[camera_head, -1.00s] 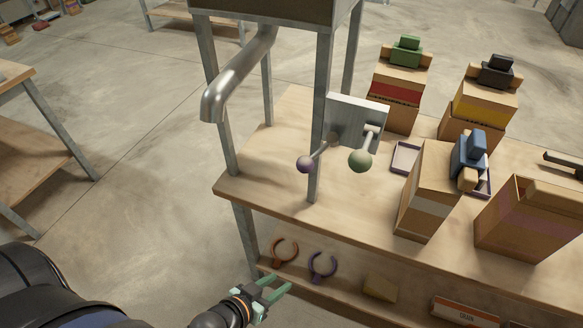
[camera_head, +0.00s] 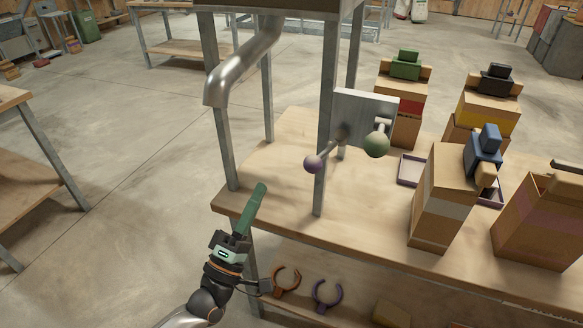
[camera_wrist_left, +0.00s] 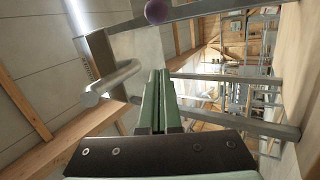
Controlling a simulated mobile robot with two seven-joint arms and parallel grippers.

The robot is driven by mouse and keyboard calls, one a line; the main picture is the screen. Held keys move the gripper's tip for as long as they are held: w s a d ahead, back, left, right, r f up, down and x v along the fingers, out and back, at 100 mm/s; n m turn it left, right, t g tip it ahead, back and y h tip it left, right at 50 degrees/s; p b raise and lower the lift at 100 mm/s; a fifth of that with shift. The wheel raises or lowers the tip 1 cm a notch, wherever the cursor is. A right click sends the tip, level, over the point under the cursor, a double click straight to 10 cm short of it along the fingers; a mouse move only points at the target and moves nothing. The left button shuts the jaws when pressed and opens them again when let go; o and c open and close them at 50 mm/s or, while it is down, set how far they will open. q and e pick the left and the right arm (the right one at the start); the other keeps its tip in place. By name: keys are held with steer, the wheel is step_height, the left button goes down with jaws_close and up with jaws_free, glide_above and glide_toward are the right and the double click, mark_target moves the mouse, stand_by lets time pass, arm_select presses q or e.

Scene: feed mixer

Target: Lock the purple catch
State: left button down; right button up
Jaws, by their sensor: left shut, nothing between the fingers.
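A purple ball knob (camera_head: 313,164) sits on the end of a short lever by the front post, below the mixer hopper. The ball also shows at the top of the left wrist view (camera_wrist_left: 157,11). A purple C-shaped piece (camera_head: 327,296) lies on the lower shelf; I cannot tell which of these two is the catch. My left gripper (camera_head: 261,188) is shut and empty, its green fingers pointing up at the table's left front corner. It is apart from the ball, to its lower left. In the wrist view its fingers (camera_wrist_left: 160,73) are together. My right gripper is not in view.
A green ball knob (camera_head: 376,144) is on a second lever by the grey plate (camera_head: 358,106). The front post (camera_head: 325,110) stands just behind the purple ball. A metal spout (camera_head: 235,70) hangs at the left. Boxes (camera_head: 441,200) fill the right. An orange C-shaped piece (camera_head: 287,282) is below.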

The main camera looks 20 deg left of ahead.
mark_target(324, 154)
arm_select(q)
steer(key=p+x, duration=0.2)
steer(key=x, duration=0.8)
steer(key=d, duration=0.1)
steer(key=s+d+f, duration=0.1)
steer(key=d, duration=0.1)
steer(key=shift+s+d+f+p, duration=0.15)
steer(key=shift+d+f+p, duration=0.05)
steer(key=shift+d+p, duration=0.2)
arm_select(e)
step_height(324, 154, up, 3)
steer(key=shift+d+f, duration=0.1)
arm_select(q)
steer(key=shift+a, duration=0.1)
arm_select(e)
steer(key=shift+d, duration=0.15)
